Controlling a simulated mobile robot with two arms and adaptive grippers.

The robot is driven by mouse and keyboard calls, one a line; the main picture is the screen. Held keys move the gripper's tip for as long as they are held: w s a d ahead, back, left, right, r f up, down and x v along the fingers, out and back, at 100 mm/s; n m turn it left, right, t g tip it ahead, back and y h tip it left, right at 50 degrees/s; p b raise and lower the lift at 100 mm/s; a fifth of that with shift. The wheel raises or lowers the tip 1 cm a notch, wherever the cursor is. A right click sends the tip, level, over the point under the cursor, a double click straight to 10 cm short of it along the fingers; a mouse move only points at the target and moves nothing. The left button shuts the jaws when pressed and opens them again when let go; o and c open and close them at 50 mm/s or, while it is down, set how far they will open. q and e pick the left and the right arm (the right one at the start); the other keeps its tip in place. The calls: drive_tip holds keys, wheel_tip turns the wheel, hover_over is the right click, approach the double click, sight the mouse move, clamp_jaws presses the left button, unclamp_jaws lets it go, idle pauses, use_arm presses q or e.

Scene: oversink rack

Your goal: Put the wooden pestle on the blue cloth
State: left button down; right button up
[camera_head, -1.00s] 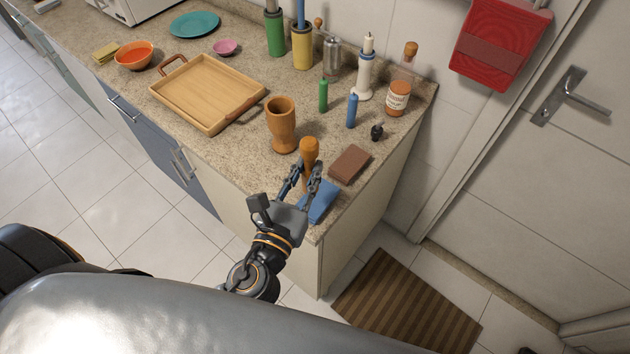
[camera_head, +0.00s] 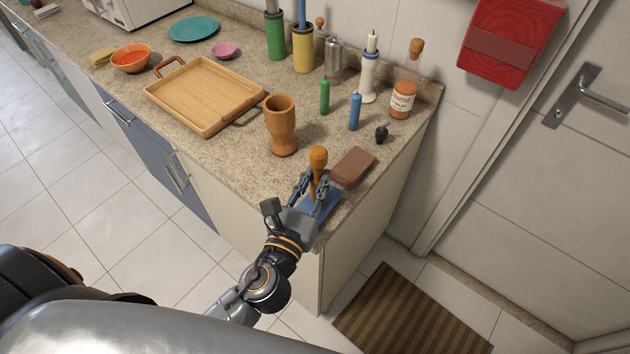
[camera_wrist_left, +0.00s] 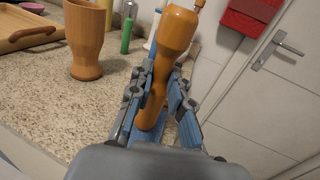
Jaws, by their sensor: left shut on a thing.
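The wooden pestle (camera_head: 318,158) is upright between the fingers of my left gripper (camera_head: 313,186), which is shut on it. In the left wrist view the pestle (camera_wrist_left: 172,32) rises between both fingers, its thick end up. The blue cloth (camera_head: 327,205) lies on the counter near its front corner, under and behind my gripper and partly hidden by it. The pestle's lower end is over the cloth; I cannot tell if it touches. My right gripper is not in view.
A wooden mortar (camera_head: 282,127) stands left of the pestle. A brown block (camera_head: 353,166) lies just behind the cloth. A small black item (camera_head: 381,134), a blue bottle (camera_head: 355,112) and a green one (camera_head: 324,97) stand further back. A wooden tray (camera_head: 205,100) is at left.

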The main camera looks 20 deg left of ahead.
use_arm(q)
drive_tip(key=shift+f, duration=0.15)
drive_tip(key=c, duration=1.3)
unclamp_jaws()
drive_tip(key=shift+o, duration=0.2)
drive_tip(key=shift+r, duration=0.3)
drive_tip(key=s+b, duration=0.5)
drive_tip(key=s, duration=0.7)
drive_tip(key=shift+a, duration=0.2)
drive_tip(key=shift+f, duration=0.1)
